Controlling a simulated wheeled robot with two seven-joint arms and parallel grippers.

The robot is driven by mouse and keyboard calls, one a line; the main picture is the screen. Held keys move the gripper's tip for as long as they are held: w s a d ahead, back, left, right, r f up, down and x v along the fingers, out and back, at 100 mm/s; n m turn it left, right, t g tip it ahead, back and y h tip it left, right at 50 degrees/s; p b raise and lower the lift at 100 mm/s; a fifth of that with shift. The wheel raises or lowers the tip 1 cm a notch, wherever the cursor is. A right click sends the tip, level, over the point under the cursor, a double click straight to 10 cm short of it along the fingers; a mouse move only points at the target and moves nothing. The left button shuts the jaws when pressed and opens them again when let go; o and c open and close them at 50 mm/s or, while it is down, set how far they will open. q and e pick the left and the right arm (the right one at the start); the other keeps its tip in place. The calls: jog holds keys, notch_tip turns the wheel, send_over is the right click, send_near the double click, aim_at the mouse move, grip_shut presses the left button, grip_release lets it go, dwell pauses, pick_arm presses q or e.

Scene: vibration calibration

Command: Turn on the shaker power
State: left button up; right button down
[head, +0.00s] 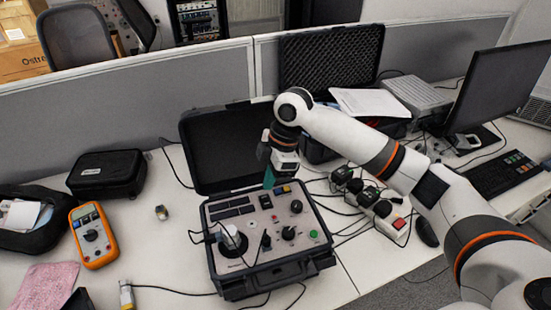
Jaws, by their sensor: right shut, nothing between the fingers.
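The shaker (262,268) is an open black case on the white desk, with its lid raised at the back. Its light panel carries dark display strips, knobs, a white round piece at the front left, a green button (313,234) at the right and a small red-orange part near the back right edge. My right arm reaches in from the right. My right gripper (268,180) points down at the back edge of the panel, its teal fingers shut and empty. Whether the fingertips touch the panel is unclear. My left gripper is out of view.
An orange multimeter (93,236) and a black zip case (107,174) lie at the left. A power strip (391,225) with several plugs and loose cables is right of the shaker. A monitor (500,92) and keyboard (503,173) stand at far right. A grey partition (130,92) runs behind.

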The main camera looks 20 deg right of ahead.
aim_at(264, 200)
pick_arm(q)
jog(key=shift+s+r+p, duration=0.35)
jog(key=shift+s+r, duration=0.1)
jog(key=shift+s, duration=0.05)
pick_arm(e)
jog(key=shift+s+a+f, duration=0.1)
jog(key=shift+s+f, duration=0.05)
jog(key=shift+f, duration=1.05)
jog(key=shift+s+f, duration=0.15)
jog(key=shift+f, duration=1.05)
jog(key=shift+s+f+t+p, duration=0.15)
jog(key=shift+f+t+p, duration=0.15)
jog(key=shift+t, duration=0.1)
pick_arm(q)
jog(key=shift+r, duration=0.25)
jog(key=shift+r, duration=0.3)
pick_arm(e)
jog(key=shift+w+r, duration=0.25)
jog(key=shift+w, duration=0.55)
pick_arm(q)
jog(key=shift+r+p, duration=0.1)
jog(key=shift+p, duration=0.25)
pick_arm(e)
jog(key=shift+r, duration=0.1)
